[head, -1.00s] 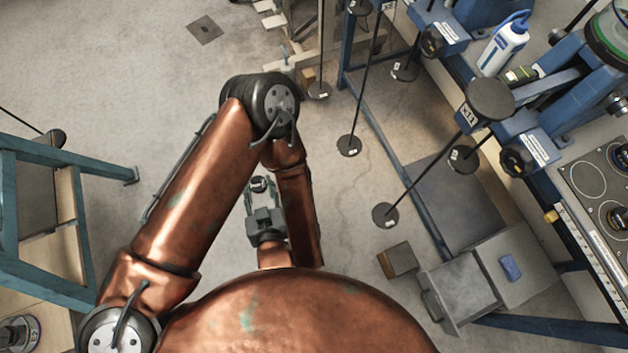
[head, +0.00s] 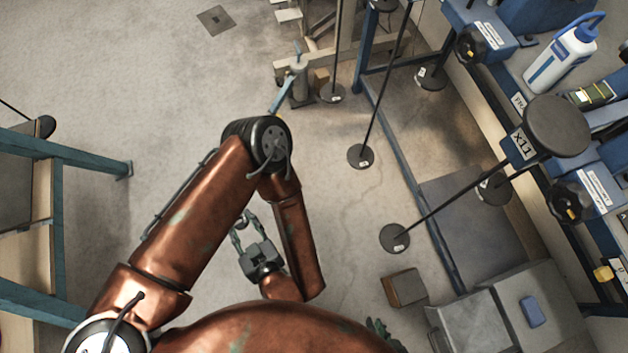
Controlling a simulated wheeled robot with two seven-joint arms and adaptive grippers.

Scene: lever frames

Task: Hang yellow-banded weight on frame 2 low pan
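No yellow-banded weight can be made out. Dark round pans hang on thin rods at the right: one at lower centre (head: 395,238), one above it (head: 360,155), one near the top (head: 332,93). Others hang by the bench, one at the upper right (head: 430,78). No frame number is readable, so I cannot tell which is frame 2's low pan.
A blue bench with a white-and-blue bottle (head: 565,55) and a dark disc labelled X11 (head: 557,125) lies at right. A brown block (head: 403,288) and grey box (head: 470,322) stand on the floor. A teal table frame (head: 65,150) is at left. The floor between is clear.

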